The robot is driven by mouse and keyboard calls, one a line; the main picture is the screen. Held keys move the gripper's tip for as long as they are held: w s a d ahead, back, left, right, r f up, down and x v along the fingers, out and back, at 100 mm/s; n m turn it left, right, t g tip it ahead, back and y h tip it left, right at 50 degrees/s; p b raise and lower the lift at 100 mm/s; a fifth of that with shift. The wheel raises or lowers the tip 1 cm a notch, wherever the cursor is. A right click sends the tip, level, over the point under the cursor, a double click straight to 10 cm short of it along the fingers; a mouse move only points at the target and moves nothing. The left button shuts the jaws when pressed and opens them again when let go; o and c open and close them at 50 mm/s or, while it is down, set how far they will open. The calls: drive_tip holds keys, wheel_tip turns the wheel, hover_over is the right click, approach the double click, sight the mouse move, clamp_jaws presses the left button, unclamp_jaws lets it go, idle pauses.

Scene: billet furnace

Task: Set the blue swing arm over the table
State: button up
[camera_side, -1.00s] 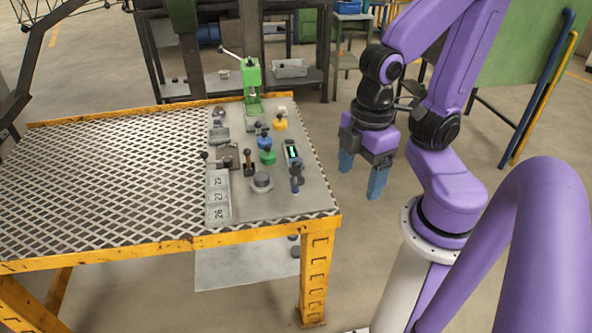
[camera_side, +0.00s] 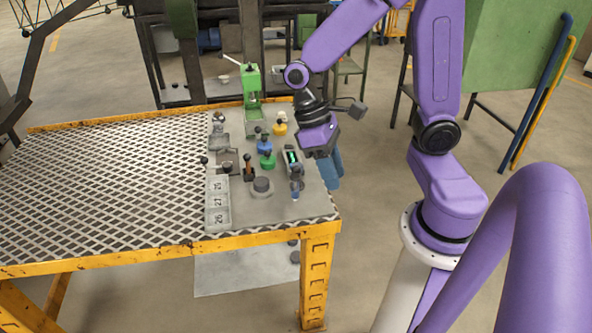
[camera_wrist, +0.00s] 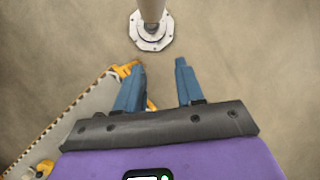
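My gripper (camera_side: 334,168) is beside the right edge of the table, its blue fingers pointing down and partly overlapping in the side view. In the wrist view the two fingers of my gripper (camera_wrist: 156,70) are apart with bare floor between them, so it is open and empty. The table (camera_side: 100,185) has a yellow frame and a mesh top; its yellow corner shows in the wrist view. I cannot clearly identify a blue swing arm. A blue bent bar (camera_side: 541,90) stands at the far right, off the table. A small blue-tipped handle (camera_side: 295,190) stands on the panel.
A grey panel (camera_side: 235,195) on the table carries a green lever press (camera_side: 252,95), yellow (camera_side: 279,129), blue (camera_side: 264,147) and green (camera_side: 267,161) knobs and numbered trays (camera_side: 217,202). The mesh on the left is clear. A yellow bar (camera_side: 550,95) stands beside the blue bar.

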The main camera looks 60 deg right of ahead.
drive_tip(key=w+d+f+m+g+y, duration=0.35)
drive_tip(key=w+d+m+y, duration=0.2)
drive_tip(key=m, duration=0.25)
drive_tip(key=m+t+y, duration=1.1)
drive_tip(key=m+t, duration=0.5)
drive_tip(key=m, duration=0.5)
approach(296, 170)
drive_tip(key=shift+h, duration=0.25)
drive_tip(key=x, duration=0.9)
drive_tip(key=shift+w+f, duration=0.15)
drive_tip(key=shift+w, duration=0.3)
clamp_jaws()
